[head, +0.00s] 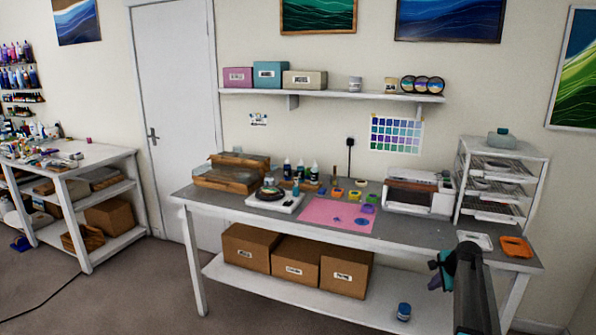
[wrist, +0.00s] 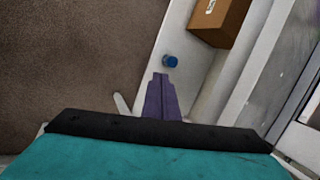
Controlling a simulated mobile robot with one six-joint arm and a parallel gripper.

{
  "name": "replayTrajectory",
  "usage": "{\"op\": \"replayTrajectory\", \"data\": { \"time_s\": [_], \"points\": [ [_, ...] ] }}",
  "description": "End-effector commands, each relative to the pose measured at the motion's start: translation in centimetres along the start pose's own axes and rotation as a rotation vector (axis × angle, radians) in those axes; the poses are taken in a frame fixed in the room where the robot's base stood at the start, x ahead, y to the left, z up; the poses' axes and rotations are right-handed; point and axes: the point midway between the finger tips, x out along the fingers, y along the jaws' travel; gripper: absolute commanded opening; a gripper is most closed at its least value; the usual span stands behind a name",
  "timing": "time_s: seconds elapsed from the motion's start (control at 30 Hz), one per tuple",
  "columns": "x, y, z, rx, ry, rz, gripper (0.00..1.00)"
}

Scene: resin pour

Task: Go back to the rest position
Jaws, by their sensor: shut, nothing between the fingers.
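My gripper (head: 435,282) is at the lower right in the head view, in front of the workbench (head: 420,238) and below the level of its top. Its teal body and a small purple finger show beside my dark arm. In the wrist view the purple fingers (wrist: 160,80) are together, with nothing held between them.
A blue-lidded jar (head: 404,312) stands on the lower shelf near my gripper; it also shows in the wrist view (wrist: 170,61). Cardboard boxes (head: 297,264) sit further left. An orange tray (head: 515,247) lies near the bench's right end. Open floor (head: 120,295) is at left.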

Motion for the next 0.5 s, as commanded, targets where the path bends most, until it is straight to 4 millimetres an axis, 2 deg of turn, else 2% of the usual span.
{"op": "replayTrajectory", "data": {
  "time_s": [0.03, 0.2, 0.37, 0.5],
  "points": [
    [1.6, 1.7, 1.6, -0.015, -0.012, 0.027, 0.0],
    [6.3, 6.9, 6.0, -0.071, -0.046, 0.11, 0.0],
    [9.9, 12.3, 9.7, -0.135, -0.075, 0.189, 0.0],
    [12.6, 17.3, 12.9, -0.199, -0.101, 0.259, 0.0]
  ]
}}
